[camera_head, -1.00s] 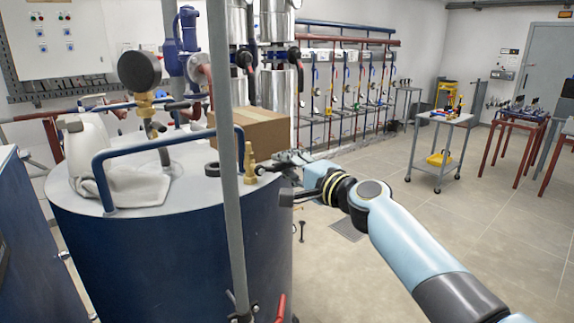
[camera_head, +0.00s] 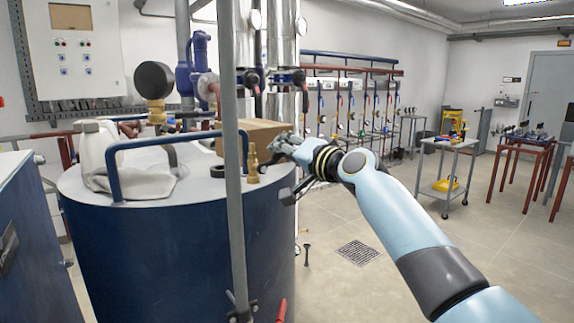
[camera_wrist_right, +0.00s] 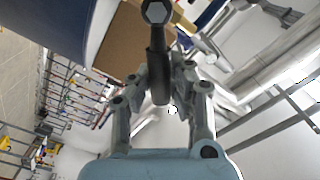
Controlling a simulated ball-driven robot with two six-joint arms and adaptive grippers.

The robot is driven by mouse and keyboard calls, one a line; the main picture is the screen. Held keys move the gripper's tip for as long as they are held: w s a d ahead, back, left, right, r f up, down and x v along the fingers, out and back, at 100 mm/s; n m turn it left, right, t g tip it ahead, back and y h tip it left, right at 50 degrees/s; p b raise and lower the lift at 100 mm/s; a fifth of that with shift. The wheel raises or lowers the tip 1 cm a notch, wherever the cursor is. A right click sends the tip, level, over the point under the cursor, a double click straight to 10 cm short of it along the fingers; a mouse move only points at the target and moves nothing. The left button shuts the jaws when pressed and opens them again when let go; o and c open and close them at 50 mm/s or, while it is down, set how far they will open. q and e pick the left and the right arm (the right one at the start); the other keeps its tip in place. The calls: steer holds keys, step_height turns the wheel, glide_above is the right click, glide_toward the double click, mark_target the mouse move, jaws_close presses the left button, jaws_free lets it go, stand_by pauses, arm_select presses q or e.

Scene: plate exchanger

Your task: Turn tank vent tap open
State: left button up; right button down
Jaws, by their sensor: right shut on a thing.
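The blue tank (camera_head: 190,245) has a grey top with a brass vent tap (camera_head: 253,163) near its right edge. The tap's dark lever handle (camera_head: 270,160) points right, toward my right gripper (camera_head: 280,148). In the right wrist view the dark handle (camera_wrist_right: 158,75) lies between the fingers of my right gripper (camera_wrist_right: 160,88), which is shut on it. The hexagonal end (camera_wrist_right: 156,12) of the tap shows at the top of that view. My left gripper is not in view.
A white jug (camera_head: 98,150), a cloth (camera_head: 140,185) and a pressure gauge (camera_head: 154,80) are at left. A cardboard box (camera_head: 258,134) is behind.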

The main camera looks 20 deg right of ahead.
steer(key=shift+s+a+r+n+b, duration=0.1)
steer(key=shift+a+n+b, duration=0.15)
steer(key=shift+n, duration=0.25)
steer(key=shift+s+a+r+n+b, duration=0.1)
steer(key=shift+n+b, duration=0.2)
steer(key=shift+n, duration=0.2)
steer(key=n, duration=0.1)
steer(key=a+r+n+b, duration=0.1)
steer(key=shift+s+n+b, duration=0.15)
steer(key=shift+n+b, duration=0.15)
steer(key=shift+n, duration=0.1)
steer(key=shift+s+a+r+n+b, duration=0.15)
steer(key=shift+a+n+b, duration=0.4)
steer(key=shift+n, duration=0.4)
steer(key=shift+s+a+r+n+b, duration=0.15)
steer(key=shift+a+n+b, duration=0.35)
steer(key=shift+n, duration=0.5)
steer(key=shift+s+a+r+n+b, duration=0.15)
steer(key=shift+a+n+b, duration=0.25)
steer(key=shift+n+b, duration=0.4)
steer(key=shift+n, duration=0.25)
steer(key=c, duration=1.2)
jaws_free()
steer(key=shift+s, duration=0.1)
steer(key=v, duration=1.2)
